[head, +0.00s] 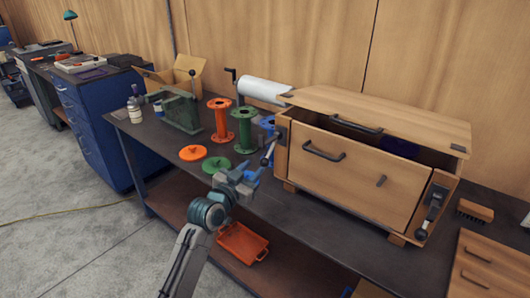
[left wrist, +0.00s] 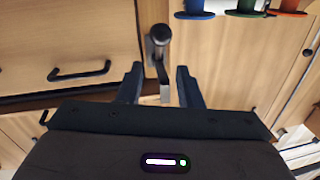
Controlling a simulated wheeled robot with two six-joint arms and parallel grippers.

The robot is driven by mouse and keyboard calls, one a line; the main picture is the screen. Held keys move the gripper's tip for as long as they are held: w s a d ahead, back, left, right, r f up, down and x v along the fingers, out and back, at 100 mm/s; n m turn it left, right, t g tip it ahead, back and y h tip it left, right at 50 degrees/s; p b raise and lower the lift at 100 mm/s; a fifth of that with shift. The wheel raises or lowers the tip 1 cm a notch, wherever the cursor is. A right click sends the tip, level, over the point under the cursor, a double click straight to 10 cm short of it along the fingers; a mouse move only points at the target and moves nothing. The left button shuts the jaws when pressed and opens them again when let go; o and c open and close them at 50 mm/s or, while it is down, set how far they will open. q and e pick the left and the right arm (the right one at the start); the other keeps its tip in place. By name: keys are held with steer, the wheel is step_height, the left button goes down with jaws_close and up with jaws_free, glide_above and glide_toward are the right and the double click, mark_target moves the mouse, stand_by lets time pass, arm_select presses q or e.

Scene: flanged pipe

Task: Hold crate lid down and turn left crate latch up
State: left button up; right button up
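The wooden crate (head: 345,175) stands at the right on the workbench. Its lid (head: 385,112) is tilted, with a dark gap between it and the front panel. The left crate latch (head: 268,152) is a lever with a dark knob at the crate's left front corner, slanting downward. My left gripper (head: 256,174) is just in front of and below this latch. In the left wrist view its two fingers (left wrist: 159,82) are apart and empty, with the latch's dark knob (left wrist: 160,35) beyond them. Contact cannot be told. The right latch (head: 432,209) is at the other front corner. My right gripper is out of view.
Orange (head: 220,118) and green (head: 243,128) flanged spools stand left of the crate, near orange (head: 192,153) and green (head: 216,166) discs. A brush (head: 475,211) lies right of the crate. An orange tray (head: 242,243) is on the lower shelf.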

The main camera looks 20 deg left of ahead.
mark_target(268, 155)
arm_select(q)
steer(key=p+x, duration=0.2)
steer(key=x, duration=0.8)
steer(key=shift+w+f, duration=0.15)
steer(key=shift+c, duration=0.2)
jaws_close()
